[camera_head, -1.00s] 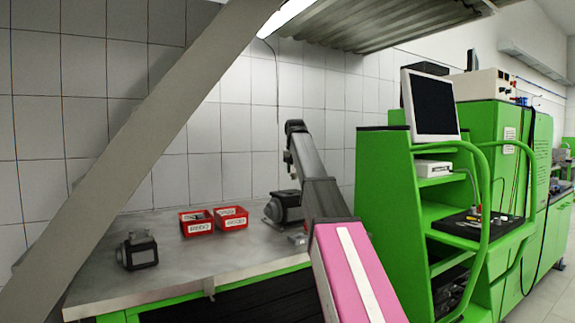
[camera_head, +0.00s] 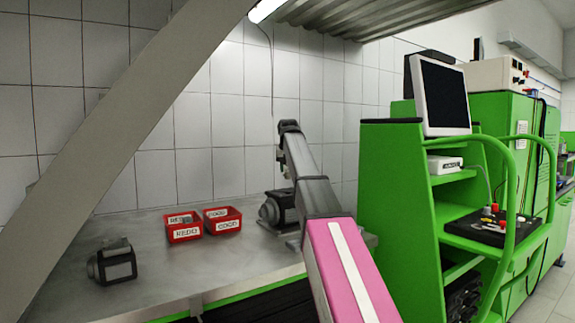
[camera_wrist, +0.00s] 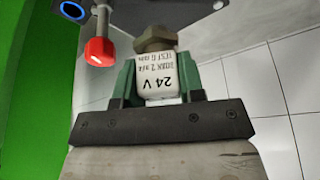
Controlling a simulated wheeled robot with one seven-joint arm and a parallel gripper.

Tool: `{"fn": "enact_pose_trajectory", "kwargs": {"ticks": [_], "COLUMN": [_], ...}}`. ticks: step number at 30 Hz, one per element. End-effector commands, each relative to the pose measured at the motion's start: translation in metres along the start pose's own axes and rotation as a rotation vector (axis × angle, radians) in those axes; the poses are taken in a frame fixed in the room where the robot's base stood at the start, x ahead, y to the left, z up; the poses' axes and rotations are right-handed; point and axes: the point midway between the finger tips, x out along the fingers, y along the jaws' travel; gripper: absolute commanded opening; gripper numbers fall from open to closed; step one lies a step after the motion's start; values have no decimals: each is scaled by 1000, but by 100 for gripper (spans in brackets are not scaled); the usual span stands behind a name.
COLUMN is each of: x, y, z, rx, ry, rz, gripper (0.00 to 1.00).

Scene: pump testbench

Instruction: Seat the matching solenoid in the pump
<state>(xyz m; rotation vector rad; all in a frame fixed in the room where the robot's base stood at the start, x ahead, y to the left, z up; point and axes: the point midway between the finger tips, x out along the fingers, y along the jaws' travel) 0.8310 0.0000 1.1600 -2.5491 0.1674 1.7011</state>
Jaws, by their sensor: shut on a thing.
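The solenoid (camera_wrist: 157,78) is a white block with an upside-down "24 V" label in the wrist view. A brownish hex fitting (camera_wrist: 154,40) shows just beyond it, below a grey body (camera_wrist: 205,10) at the top edge. I cannot tell whether the fitting belongs to the solenoid or that body. My gripper (camera_wrist: 158,88), with green fingers, is shut on the solenoid. In the head view a dark, motor-like unit, probably the pump (camera_head: 272,210), stands on the bench behind my arm, partly hidden. The gripper's tip is too small to make out there.
Beside the grey body are a red-capped lever (camera_wrist: 99,50) and a blue-ringed port (camera_wrist: 72,10). Red bins marked REDO (camera_head: 184,233) and GOOD (camera_head: 226,225) and a second dark unit (camera_head: 113,264) stand on the metal bench (camera_head: 160,285). A green cart (camera_head: 395,190) is close at right.

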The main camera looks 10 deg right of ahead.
Motion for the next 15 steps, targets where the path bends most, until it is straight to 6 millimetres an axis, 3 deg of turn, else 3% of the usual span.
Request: {"fn": "enact_pose_trajectory", "kwargs": {"ticks": [15], "x": [40], "y": [0], "z": [17], "rx": [0], "ry": [1], "rz": [0], "gripper": [19]}}
